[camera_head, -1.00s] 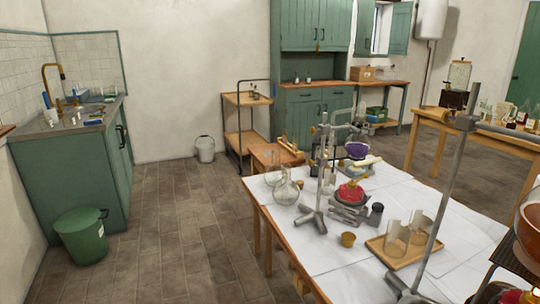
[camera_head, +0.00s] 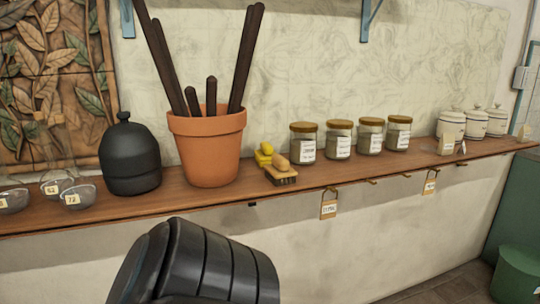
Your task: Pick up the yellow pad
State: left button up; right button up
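A small yellow object (camera_head: 264,157), which looks like the yellow pad, sits on the wooden wall shelf (camera_head: 345,176) in the head view. It is between the terracotta pot and the glass jars. A wooden-handled brush with dark bristles (camera_head: 282,176) lies just in front and to the right of it and hides part of it. Whether the two touch I cannot tell. A black ribbed part of my own arm shows at the bottom, in front of and below the shelf. Neither gripper's fingers are in view.
The terracotta pot (camera_head: 210,150) holding dark rods stands close left of the yellow object. A black bottle (camera_head: 130,158) and glass flasks are farther left. Several lidded glass jars (camera_head: 303,144) stand to the right. Tags hang from hooks under the shelf edge.

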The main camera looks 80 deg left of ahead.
aim_at(262, 156)
jog(key=u, duration=2.4)
jog(key=i+l+u, duration=0.15)
jog(key=l, duration=0.3)
jog(key=i+l+u, duration=0.1)
jog(key=l, duration=0.4)
jog(key=i+l+u, duration=0.15)
jog(key=l, duration=0.35)
jog(key=i+l+u, duration=0.1)
jog(key=l, duration=0.4)
jog(key=i+l+u, duration=0.15)
jog(key=l, duration=0.4)
jog(key=i+l+u, duration=0.1)
jog(key=l, duration=0.45)
